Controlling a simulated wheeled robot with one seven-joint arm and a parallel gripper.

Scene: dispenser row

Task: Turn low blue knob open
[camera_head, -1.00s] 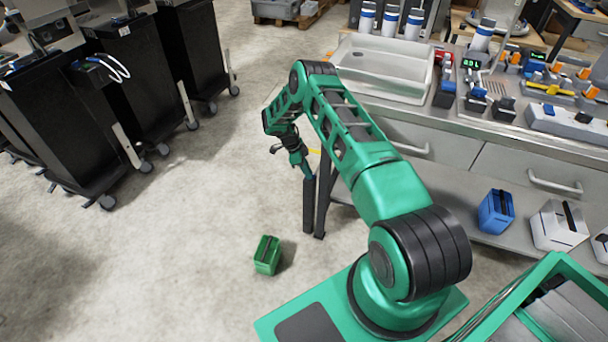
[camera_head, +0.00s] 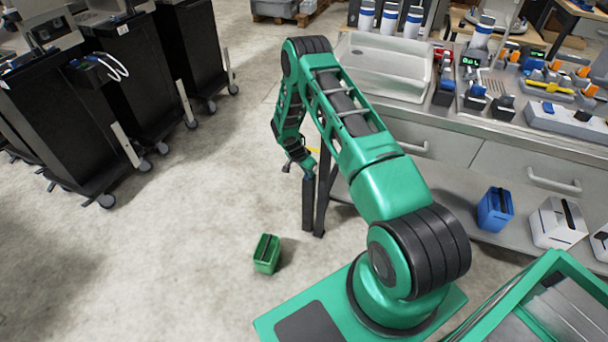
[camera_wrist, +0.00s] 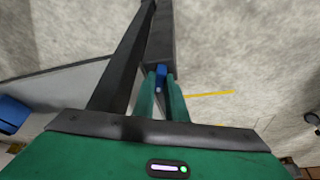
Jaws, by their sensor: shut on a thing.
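The low blue knob (camera_wrist: 160,76) shows in the wrist view between the two green fingertips, in front of a dark table leg. My gripper (camera_wrist: 160,88) is shut on it, with a finger on each side. In the head view my gripper (camera_head: 309,172) is low at the end of the arm, close to the dark legs at the bench's left end. The knob cannot be made out there, and its turn angle cannot be told.
The dark legs (camera_head: 308,203) stand beside the gripper. A green container (camera_head: 266,254) sits on the floor. A blue container (camera_head: 495,210) and a white one (camera_head: 556,224) stand on the low shelf. Open floor lies left of the arm.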

